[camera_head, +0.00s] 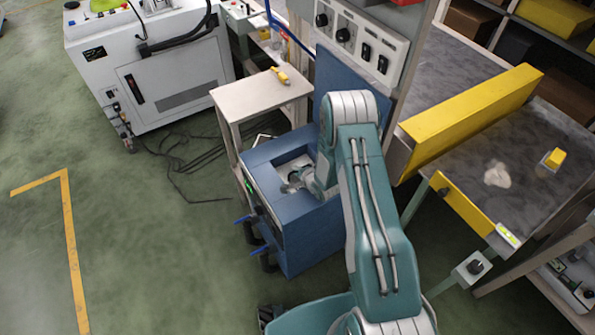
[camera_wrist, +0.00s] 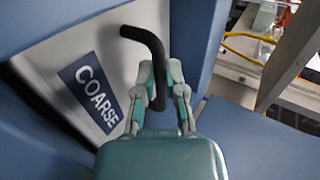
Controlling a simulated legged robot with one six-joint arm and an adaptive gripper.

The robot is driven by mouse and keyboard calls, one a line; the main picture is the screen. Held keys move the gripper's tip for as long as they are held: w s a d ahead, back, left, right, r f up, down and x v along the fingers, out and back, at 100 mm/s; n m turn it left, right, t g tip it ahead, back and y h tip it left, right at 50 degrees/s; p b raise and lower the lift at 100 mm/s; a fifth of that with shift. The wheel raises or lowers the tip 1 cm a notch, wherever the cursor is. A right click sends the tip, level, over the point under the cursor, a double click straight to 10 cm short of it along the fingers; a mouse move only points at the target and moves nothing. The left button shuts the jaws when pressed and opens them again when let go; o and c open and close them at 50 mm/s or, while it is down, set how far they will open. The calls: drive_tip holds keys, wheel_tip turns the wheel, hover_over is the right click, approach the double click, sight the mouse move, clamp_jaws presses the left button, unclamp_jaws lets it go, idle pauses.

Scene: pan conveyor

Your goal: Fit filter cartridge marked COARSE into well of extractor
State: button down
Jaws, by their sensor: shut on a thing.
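The extractor (camera_head: 315,240) is a blue box with an open square well in its top and a raised blue lid (camera_head: 340,75) behind. My gripper (camera_head: 295,183) reaches down into the well opening. In the wrist view my gripper (camera_wrist: 163,100) is shut on a bent black handle (camera_wrist: 143,38). The handle stands on the pale grey face of the filter cartridge (camera_wrist: 105,45), which bears a dark blue label reading COARSE (camera_wrist: 92,92). Blue extractor walls surround this face. My arm hides part of the well, and how deep the cartridge sits cannot be told.
A small table (camera_head: 240,97) with a yellow item (camera_head: 280,74) stands behind the extractor on the left. A dark conveyor (camera_head: 530,140) with yellow guards lies to the right. A white machine (camera_head: 165,80) stands at the back left, with cables on the floor. The left floor is clear.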

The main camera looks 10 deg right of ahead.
drive_tip(key=c, duration=0.7)
unclamp_jaws()
drive_tip(key=v, duration=0.7)
drive_tip(key=shift+s+r, duration=0.15)
drive_tip(key=shift+r, duration=0.1)
drive_tip(key=s+d+r+n+g+h, duration=0.1)
drive_tip(key=s+r+n+h, duration=0.15)
drive_tip(key=r, duration=1.05)
drive_tip(key=s+d+r+n+g+h, duration=0.15)
drive_tip(key=r+n, duration=0.25)
drive_tip(key=r, duration=1)
drive_tip(key=s+a+r+n, duration=0.1)
drive_tip(key=s+r, duration=0.3)
drive_tip(key=s, duration=0.4)
drive_tip(key=s+a+r+n+g, duration=0.1)
drive_tip(key=s+r+n, duration=0.3)
drive_tip(key=s, duration=0.5)
drive_tip(key=s+a+r+n+g, duration=0.1)
drive_tip(key=s+a+r+n, duration=0.1)
drive_tip(key=s+r, duration=0.3)
drive_tip(key=shift+s+a+r+n+g+y, duration=0.15)
drive_tip(key=shift+s+n, duration=0.1)
drive_tip(key=shift+s, duration=0.7)
drive_tip(key=shift+s+r+n+g+y, duration=0.1)
drive_tip(key=shift+s+r+n+y, duration=0.1)
drive_tip(key=shift+s, duration=0.8)
